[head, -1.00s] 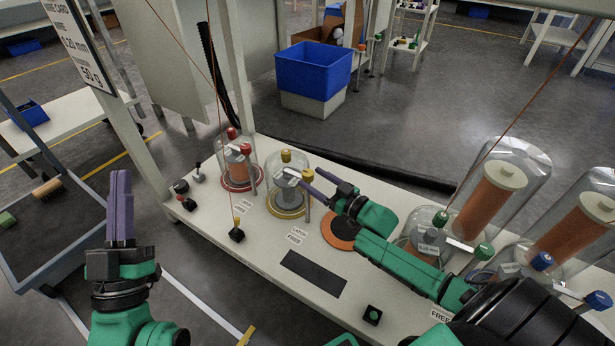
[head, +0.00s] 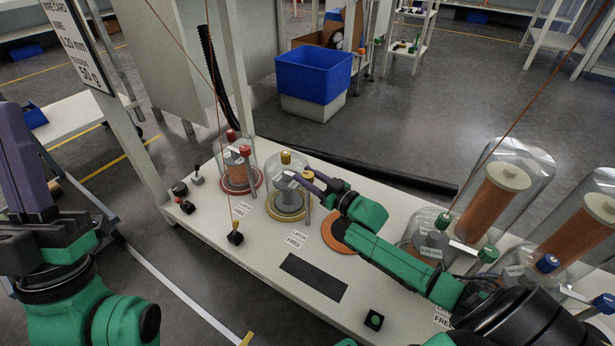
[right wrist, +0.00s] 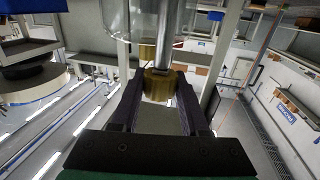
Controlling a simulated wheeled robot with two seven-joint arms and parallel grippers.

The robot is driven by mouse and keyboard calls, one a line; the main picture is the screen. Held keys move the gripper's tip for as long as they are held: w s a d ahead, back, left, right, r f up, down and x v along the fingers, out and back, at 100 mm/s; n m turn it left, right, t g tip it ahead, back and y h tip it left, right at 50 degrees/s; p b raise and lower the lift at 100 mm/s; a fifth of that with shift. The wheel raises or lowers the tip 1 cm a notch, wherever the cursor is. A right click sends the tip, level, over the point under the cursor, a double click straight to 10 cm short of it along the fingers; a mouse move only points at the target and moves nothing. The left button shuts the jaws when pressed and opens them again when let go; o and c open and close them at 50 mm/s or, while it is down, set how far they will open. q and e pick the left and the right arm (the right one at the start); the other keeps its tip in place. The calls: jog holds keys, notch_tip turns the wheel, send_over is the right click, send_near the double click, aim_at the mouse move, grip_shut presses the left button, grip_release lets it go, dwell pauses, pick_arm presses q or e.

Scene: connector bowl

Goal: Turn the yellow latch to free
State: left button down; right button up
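The yellow latch (head: 309,175) is a small yellow knob on a post at the right side of a glass dome (head: 287,185) with a yellow cap and a yellow base ring. My right gripper (head: 312,184) is at this knob, with its arm coming from the right. In the right wrist view the yellow latch (right wrist: 159,86) sits between the two dark fingers, which appear to press on its sides. A metal post rises beyond it. My left gripper (head: 22,165) is at the far left, away from the domes, with its purple fingers together and empty.
A red-capped dome (head: 238,170) stands just left. Larger domes with copper spools (head: 493,195) and green and blue knobs stand at the right. "LATCH FREE" labels (head: 297,241) and a black strip (head: 313,276) lie on the white bench. A thin wire hangs to a small black block (head: 235,238).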

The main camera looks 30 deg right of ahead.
grip_shut()
dwell(1.1)
